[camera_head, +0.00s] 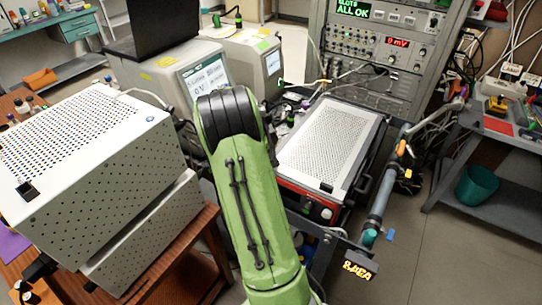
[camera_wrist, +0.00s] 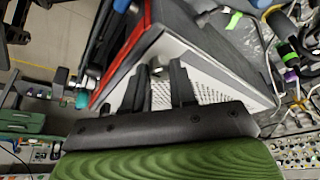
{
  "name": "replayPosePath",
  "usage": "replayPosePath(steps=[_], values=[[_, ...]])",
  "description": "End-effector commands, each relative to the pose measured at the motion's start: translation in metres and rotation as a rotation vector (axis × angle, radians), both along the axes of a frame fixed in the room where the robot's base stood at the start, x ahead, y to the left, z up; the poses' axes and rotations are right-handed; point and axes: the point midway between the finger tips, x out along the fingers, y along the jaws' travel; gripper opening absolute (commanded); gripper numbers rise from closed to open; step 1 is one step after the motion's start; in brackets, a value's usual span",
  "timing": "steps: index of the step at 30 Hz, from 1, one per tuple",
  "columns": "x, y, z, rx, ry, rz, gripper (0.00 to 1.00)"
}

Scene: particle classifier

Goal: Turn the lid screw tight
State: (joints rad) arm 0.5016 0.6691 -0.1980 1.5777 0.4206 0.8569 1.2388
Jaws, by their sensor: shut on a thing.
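My gripper (camera_wrist: 159,68) shows in the wrist view with its two black fingers a short gap apart, over the edge of a white perforated lid (camera_wrist: 210,88). A small dark piece, apparently the lid screw (camera_wrist: 157,71), sits between the fingertips, and the fingers are shut on it. Its thread and how deep it sits are hidden. In the head view the white perforated lid (camera_head: 331,134) lies on a box with a red-edged front.
A large white perforated case (camera_head: 87,140) stands on a wooden table at left. Instruments with screens (camera_head: 205,75) stand behind my arm. An electronics rack (camera_head: 385,50) is at the back. A pipe (camera_head: 384,190) runs along the right of the box.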

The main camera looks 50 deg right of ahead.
Motion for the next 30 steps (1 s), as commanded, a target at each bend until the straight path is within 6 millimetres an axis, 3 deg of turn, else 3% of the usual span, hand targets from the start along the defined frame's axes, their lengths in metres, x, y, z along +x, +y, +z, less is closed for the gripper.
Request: replayPosePath(steps=[3,4,8,19,30], values=[[0.0,0.0,0.0,0.001,0.0,0.003,0.0],[0.0,0.0,0.0,0.001,0.0,0.003,0.3],[0.0,0.0,0.0,0.001,0.0,0.003,0.5],[0.003,0.002,0.008,-0.001,-0.002,0.003,0.52],[0.026,0.033,0.101,-0.002,-0.003,0.006,0.52]])
